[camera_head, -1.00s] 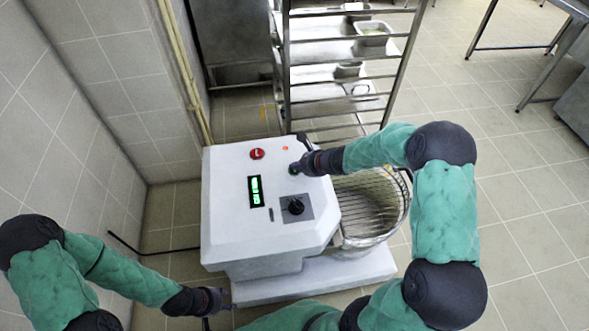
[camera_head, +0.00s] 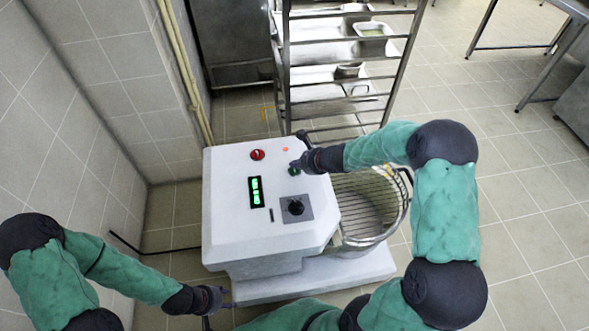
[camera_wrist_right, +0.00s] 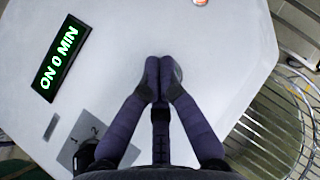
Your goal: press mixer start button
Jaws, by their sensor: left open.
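The white mixer (camera_head: 228,228) stands in the middle of the head view, with its control panel facing up. The green start button (camera_head: 294,170) is partly covered by my right gripper (camera_head: 297,165), whose fingertips are over or at it; contact cannot be told. In the right wrist view the right gripper's (camera_wrist_right: 160,75) two fingers meet at the tips with nothing seen between them, and they hide the button. The lit display (camera_head: 256,191) reads "ON 0 MIN" in the wrist view (camera_wrist_right: 60,63). My left gripper (camera_head: 224,297) is open and empty, low beside the mixer's base.
A red button (camera_head: 257,155), a small orange light (camera_head: 285,149) and a black knob (camera_head: 295,207) share the panel. A wire-guarded bowl (camera_head: 372,208) is at the mixer's right. A metal rack (camera_head: 340,85) stands behind, and a tiled wall (camera_head: 95,110) is at left.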

